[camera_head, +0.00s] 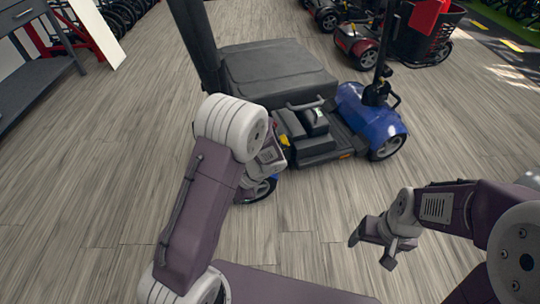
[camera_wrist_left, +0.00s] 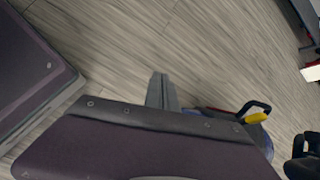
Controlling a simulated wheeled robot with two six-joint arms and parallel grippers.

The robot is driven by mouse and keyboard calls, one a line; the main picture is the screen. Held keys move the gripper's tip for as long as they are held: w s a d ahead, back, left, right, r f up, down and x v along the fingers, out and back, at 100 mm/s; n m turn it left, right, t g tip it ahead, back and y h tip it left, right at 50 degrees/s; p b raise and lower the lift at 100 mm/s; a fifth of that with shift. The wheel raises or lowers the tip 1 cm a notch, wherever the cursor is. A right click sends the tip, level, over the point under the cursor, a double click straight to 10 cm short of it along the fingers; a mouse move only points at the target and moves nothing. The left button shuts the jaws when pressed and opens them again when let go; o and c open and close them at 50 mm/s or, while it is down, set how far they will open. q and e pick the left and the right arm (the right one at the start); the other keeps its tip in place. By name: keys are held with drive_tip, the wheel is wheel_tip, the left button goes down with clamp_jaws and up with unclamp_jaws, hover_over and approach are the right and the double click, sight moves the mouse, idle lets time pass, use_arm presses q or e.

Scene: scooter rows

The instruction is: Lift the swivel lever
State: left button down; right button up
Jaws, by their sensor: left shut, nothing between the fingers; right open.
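The blue and black mobility scooter (camera_head: 285,72) stands ahead of my left arm, its wide dark seat in full view. A yellow part (camera_head: 283,140) shows low on its side, close beside my left wrist; it may be the swivel lever. In the left wrist view, a yellow piece (camera_wrist_left: 257,117) sits beside a black loop at right; I cannot tell for sure that it is the lever. My left gripper (camera_wrist_left: 162,90) is shut and empty, apart from that piece; the arm hides it in the head view. My right gripper (camera_head: 372,248) is open and empty over bare floor.
A grey bench (camera_head: 32,60) stands at the far left. More scooters (camera_head: 358,42) and a black basket with a red item (camera_head: 428,14) are at the upper right.

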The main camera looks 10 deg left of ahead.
use_arm(q)
drive_tip(key=w+f+m+t+y, duration=0.2)
drive_tip(key=w+m+t+y, duration=0.6)
drive_tip(key=w, duration=0.5)
drive_tip(key=w+d+f+m+t+h, duration=0.1)
drive_tip(key=w+d+m+t+h, duration=0.1)
drive_tip(key=d+m+t, duration=0.45)
drive_tip(key=w+d+f+m+t+h, duration=0.1)
drive_tip(key=w+d+f+m+t, duration=0.1)
drive_tip(key=d+m+t, duration=0.45)
drive_tip(key=w+a+r+n+b, duration=0.2)
drive_tip(key=w+a+r+b, duration=0.1)
drive_tip(key=w+r, duration=0.4)
drive_tip(key=shift+a+r+b, duration=0.2)
drive_tip(key=shift+r+b, duration=0.35)
drive_tip(key=shift+r, duration=0.25)
